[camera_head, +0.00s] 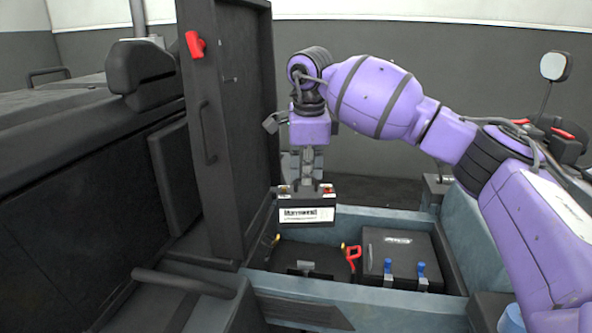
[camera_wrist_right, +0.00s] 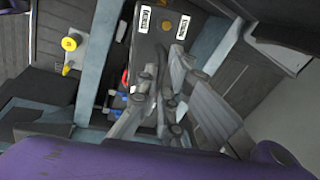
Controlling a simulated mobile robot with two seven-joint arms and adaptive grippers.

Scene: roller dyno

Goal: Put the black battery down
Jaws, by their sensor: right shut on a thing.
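The black battery (camera_head: 307,207) with a white label hangs upright from my right gripper (camera_head: 307,178) in the head view. My right gripper is shut on its top, between a dark terminal on the left and a red one on the right. The battery is above the left part of an open compartment (camera_head: 375,215). In the right wrist view, the battery (camera_wrist_right: 150,45) shows at the top, with the gripper fingers (camera_wrist_right: 165,95) over it. The fingers hide part of the battery. My left gripper is not in view.
A second black box (camera_head: 400,250) with blue-topped clamps (camera_head: 421,270) fills the compartment's right side. A red terminal clamp (camera_head: 352,254) and a black tray (camera_head: 310,258) lie to its left. The raised dark lid (camera_head: 235,120) stands close at the left.

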